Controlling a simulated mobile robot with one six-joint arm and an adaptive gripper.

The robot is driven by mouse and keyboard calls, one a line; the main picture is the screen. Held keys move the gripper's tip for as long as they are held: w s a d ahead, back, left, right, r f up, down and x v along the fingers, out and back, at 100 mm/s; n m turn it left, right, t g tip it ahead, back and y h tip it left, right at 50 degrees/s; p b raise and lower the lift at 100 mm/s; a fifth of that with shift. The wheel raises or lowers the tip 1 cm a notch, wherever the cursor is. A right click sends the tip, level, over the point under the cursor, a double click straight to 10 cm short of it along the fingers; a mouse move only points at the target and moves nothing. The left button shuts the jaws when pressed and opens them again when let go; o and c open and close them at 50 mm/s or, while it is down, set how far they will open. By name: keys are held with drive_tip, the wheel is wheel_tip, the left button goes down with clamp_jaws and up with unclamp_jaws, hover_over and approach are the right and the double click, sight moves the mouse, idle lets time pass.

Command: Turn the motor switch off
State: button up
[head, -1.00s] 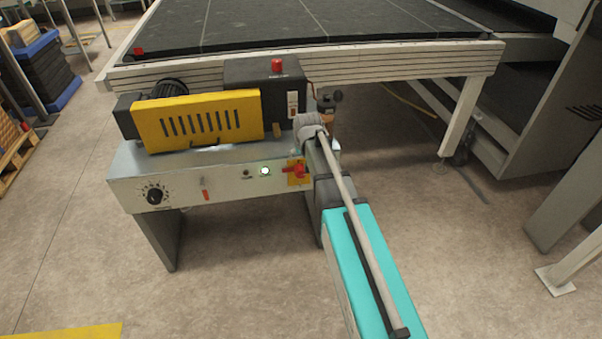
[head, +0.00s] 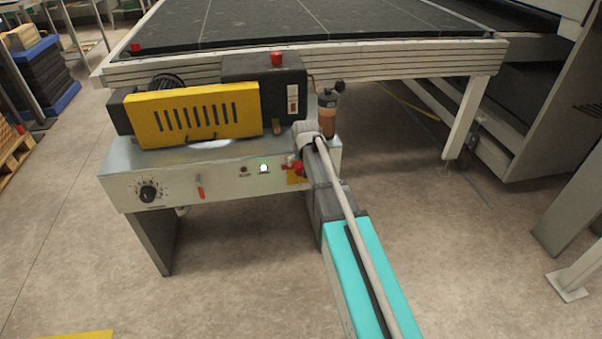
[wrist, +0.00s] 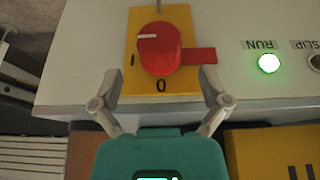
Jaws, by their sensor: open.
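The motor switch is a red rotary knob (wrist: 158,50) on a yellow plate (wrist: 136,20), with a white line on its face and a red tab sticking out to the right in the wrist view. The plate carries a "0" below the knob and an "I" mark at its left. My gripper (wrist: 160,76) is open, its two fingers on either side of the knob's lower part; I cannot tell whether they touch it. In the head view the red knob (head: 299,168) shows on the machine's front panel, partly covered by my gripper and arm.
A green RUN lamp (wrist: 268,63) is lit beside the switch, and a SLIP lamp (wrist: 314,62) is dark. The panel also has a black dial (head: 148,194). A yellow slotted guard (head: 195,118) and brown bottle (head: 327,118) stand above.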

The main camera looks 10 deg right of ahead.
sight(301, 165)
drive_tip(key=shift+b+x, duration=1.75)
drive_tip(key=shift+x, duration=0.4)
drive_tip(key=c, duration=1)
drive_tip(key=shift+d, duration=0.15)
drive_tip(key=shift+c, duration=0.7)
